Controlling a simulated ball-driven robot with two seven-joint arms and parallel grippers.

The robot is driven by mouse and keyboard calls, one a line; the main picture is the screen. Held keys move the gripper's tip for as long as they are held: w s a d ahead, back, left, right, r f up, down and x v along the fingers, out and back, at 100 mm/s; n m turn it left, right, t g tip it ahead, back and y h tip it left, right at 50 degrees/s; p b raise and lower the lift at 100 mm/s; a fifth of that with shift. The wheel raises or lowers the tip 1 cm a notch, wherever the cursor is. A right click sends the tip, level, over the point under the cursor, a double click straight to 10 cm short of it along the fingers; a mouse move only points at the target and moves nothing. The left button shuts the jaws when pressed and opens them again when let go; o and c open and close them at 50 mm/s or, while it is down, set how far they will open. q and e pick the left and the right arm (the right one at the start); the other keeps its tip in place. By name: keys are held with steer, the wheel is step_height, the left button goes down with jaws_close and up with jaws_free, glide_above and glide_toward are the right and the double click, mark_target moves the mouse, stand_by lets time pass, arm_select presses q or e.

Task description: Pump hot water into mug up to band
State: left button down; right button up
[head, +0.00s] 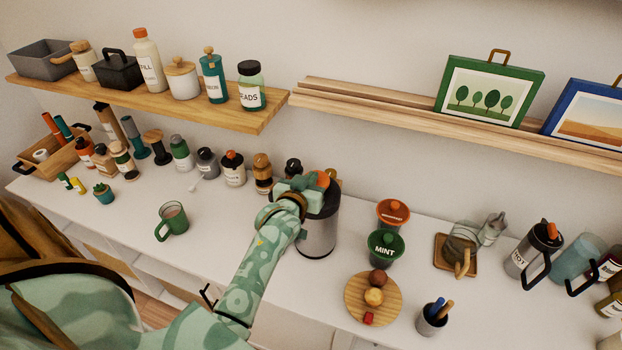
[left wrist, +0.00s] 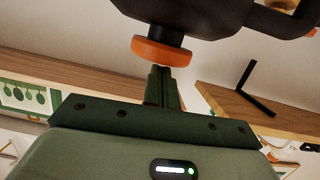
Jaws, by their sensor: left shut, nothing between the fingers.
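The green mug (head: 177,222) stands upright on the white counter, left of and apart from the steel pump flask (head: 318,238). Its handle points to the lower left; its inside looks pinkish, and I cannot make out a band or water level. The flask has a dark top with an orange knob (head: 325,178), partly hidden by my gripper. My left gripper (head: 308,184) is over the flask's top. In the left wrist view its shut, empty fingers (left wrist: 161,72) reach the orange knob (left wrist: 160,52); whether they touch it is unclear. My right gripper is not in view.
Several jars and bottles line the counter's back, below a wooden shelf (head: 120,100). Right of the flask stand the green mint cup (head: 384,250), a round wooden board (head: 357,310) and a jug labelled HOT (head: 533,250). The counter around the mug is clear.

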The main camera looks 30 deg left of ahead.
arm_select(q)
steer(key=shift+f, duration=1.15)
steer(key=shift+r+p, duration=0.4)
steer(key=shift+r, duration=0.1)
steer(key=r+p, duration=0.4)
steer(key=p, duration=0.1)
steer(key=shift+s+r, duration=0.2)
steer(key=shift+s, duration=0.2)
steer(key=f+p+v, duration=0.1)
steer(key=p+v, duration=0.5)
steer(key=v, duration=0.3)
steer(key=shift+s+r, duration=0.1)
steer(key=shift+s, duration=0.05)
